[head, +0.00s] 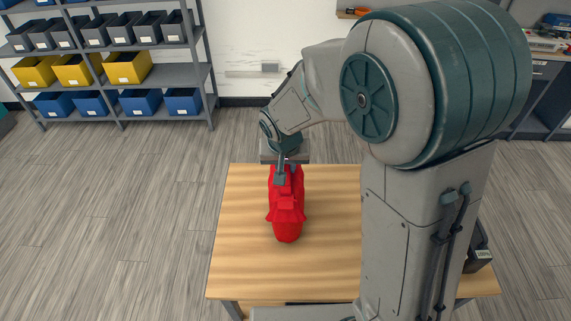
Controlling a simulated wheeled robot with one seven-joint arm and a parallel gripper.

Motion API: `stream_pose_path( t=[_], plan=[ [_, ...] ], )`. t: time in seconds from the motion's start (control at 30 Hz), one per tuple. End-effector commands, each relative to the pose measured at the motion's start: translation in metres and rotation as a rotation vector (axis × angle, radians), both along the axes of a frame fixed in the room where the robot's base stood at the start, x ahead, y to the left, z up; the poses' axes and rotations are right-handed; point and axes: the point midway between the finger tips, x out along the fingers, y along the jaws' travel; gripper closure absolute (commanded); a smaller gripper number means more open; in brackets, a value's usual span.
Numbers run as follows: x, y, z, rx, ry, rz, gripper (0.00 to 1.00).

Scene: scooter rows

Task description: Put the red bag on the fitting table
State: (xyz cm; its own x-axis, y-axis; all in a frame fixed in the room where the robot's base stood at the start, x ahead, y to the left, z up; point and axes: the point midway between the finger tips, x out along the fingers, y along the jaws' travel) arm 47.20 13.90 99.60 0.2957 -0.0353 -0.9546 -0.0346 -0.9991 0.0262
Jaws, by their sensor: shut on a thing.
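The red bag (287,215) is in the middle of the head view, over the wooden table (237,260). My gripper (284,178) is shut on the far, upper part of the bag. The bag's near end points toward me. I cannot tell whether its underside touches the tabletop or is a little above it. My arm hides much of the table's right side.
A dark box (480,250) with a label stands at the table's right edge, partly behind my arm. A grey shelf rack (110,75) with grey, yellow and blue bins stands at the back left. The tabletop left of the bag is bare, and the floor at left is clear.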

Motion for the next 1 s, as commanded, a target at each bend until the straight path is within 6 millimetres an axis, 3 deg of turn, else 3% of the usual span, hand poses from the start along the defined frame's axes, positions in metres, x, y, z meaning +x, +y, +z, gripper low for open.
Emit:
stream_pose_path(
  t=[0.07,0.1,0.17,0.57,1.0],
  plan=[
    [0.0,0.0,-0.003,0.001,-0.001,0.0,1.0],
    [0.0,0.0,-0.002,0.0,0.0,0.0,0.69],
    [0.0,0.0,-0.002,0.0,0.0,0.0,0.59],
    [-0.001,0.0,0.005,0.001,-0.002,-0.001,0.59],
    [-0.024,0.003,0.082,0.003,-0.004,0.0,0.59]
  ],
)
